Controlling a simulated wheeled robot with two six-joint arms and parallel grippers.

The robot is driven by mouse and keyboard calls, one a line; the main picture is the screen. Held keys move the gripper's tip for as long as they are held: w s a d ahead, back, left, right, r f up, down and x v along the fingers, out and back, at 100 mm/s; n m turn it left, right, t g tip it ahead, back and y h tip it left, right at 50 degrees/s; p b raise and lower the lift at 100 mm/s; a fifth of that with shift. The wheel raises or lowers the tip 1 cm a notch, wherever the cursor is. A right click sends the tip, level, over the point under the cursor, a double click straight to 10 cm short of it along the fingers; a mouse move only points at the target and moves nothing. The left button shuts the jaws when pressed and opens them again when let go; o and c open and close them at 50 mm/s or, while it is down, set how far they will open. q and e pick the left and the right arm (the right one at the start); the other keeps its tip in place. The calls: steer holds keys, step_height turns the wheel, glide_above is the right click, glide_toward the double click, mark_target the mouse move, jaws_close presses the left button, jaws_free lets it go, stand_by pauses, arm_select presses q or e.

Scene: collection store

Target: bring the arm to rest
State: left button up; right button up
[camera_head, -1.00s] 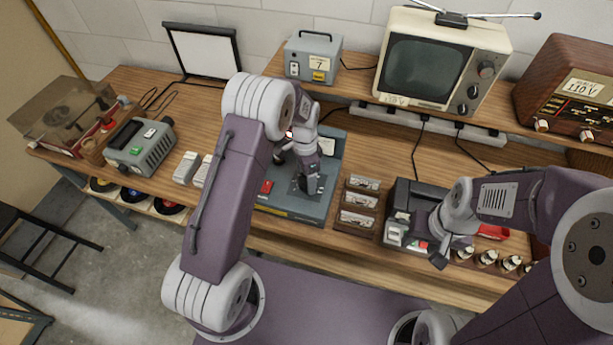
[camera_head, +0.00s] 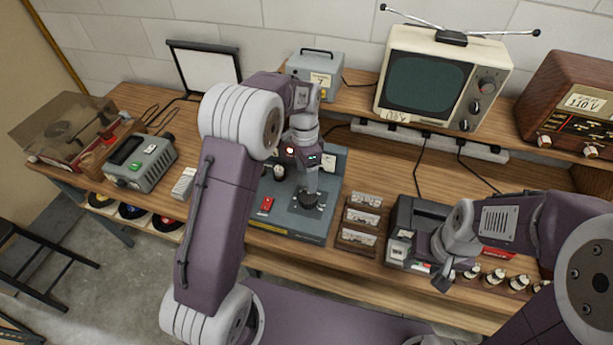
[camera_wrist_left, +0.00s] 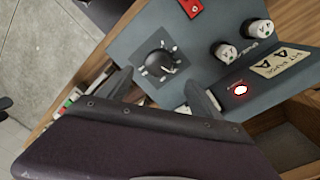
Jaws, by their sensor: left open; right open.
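My left gripper (camera_head: 310,188) points down over the grey-blue console (camera_head: 285,227) in the head view. In the left wrist view its two fingertips (camera_wrist_left: 160,88) are apart, with a black dial (camera_wrist_left: 158,62) beyond the gap. I cannot tell whether the fingers touch the dial. Nothing is held. My right gripper (camera_head: 440,277) is open and low in front of the dark grey boxy device (camera_head: 412,215); its fingertips are small and hard to see.
The console carries a red switch (camera_head: 267,204), white-capped knobs (camera_wrist_left: 226,52) and a glowing red lamp (camera_wrist_left: 240,90). A card rack (camera_head: 358,219) stands between the console and the dark device. Small bottles (camera_head: 494,276) stand at right. A television (camera_head: 428,85) stands on the raised shelf.

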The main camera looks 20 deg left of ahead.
arm_select(q)
steer(key=s+a+r+n+b, duration=0.1)
steer(key=s+a+r, duration=0.1)
steer(key=s+r, duration=0.3)
steer(key=s+f+n+t, duration=0.1)
steer(key=s+f+n, duration=0.2)
steer(key=s+n, duration=0.2)
steer(key=s+a+f+n, duration=0.1)
steer(key=s+f+n, duration=0.2)
steer(key=s+n, duration=0.2)
steer(key=shift+s+a+f+n+t, duration=0.3)
steer(key=shift+s+f+t, duration=0.1)
steer(key=shift+s, duration=1.35)
